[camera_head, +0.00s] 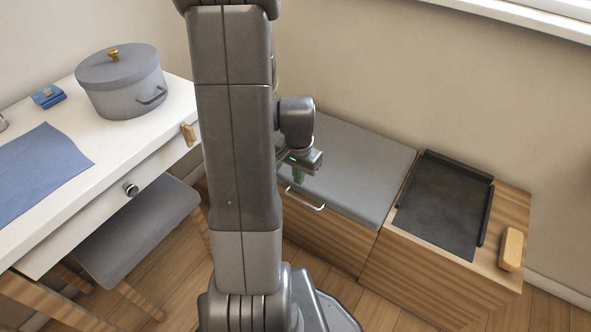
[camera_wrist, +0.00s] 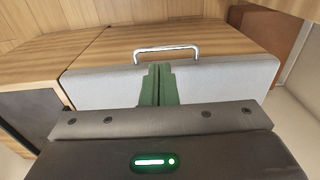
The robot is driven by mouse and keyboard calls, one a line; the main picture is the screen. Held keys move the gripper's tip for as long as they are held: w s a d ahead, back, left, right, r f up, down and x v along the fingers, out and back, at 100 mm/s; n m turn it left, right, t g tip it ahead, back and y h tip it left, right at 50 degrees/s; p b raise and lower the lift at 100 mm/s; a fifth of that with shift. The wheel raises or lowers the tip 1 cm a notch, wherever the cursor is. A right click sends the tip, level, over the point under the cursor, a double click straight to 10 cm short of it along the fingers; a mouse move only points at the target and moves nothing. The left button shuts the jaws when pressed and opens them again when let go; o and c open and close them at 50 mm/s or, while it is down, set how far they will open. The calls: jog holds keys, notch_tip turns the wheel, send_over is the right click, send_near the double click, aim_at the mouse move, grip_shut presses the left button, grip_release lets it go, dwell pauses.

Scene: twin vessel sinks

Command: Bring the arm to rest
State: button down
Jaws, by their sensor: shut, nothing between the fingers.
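My gripper (camera_wrist: 157,84) shows in the wrist view with its green fingers together and nothing between them. In the head view, my gripper (camera_head: 298,175) hangs beside my arm's column, in front of the grey-topped cabinet; my arm partly hides this area. My arm stands upright through the middle of the head view, bent at the top beyond the frame.
A grey-topped cabinet (camera_head: 362,160) with a metal handle (camera_head: 306,199) stands behind my arm. Right of it are a black tray (camera_head: 440,212) and a wooden block (camera_head: 511,249). At left, a white table (camera_head: 120,160) bears a lidded grey pot (camera_head: 120,85), above a grey stool (camera_head: 130,225).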

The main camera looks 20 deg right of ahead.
dwell(0.4)
notch_tip(320, 180, down, 13)
jog(key=w+d+b, duration=0.1)
jog(key=d+b, duration=0.1)
jog(key=b, duration=0.4)
jog(key=shift+w+f, duration=0.15)
jog(key=shift+w, duration=0.2)
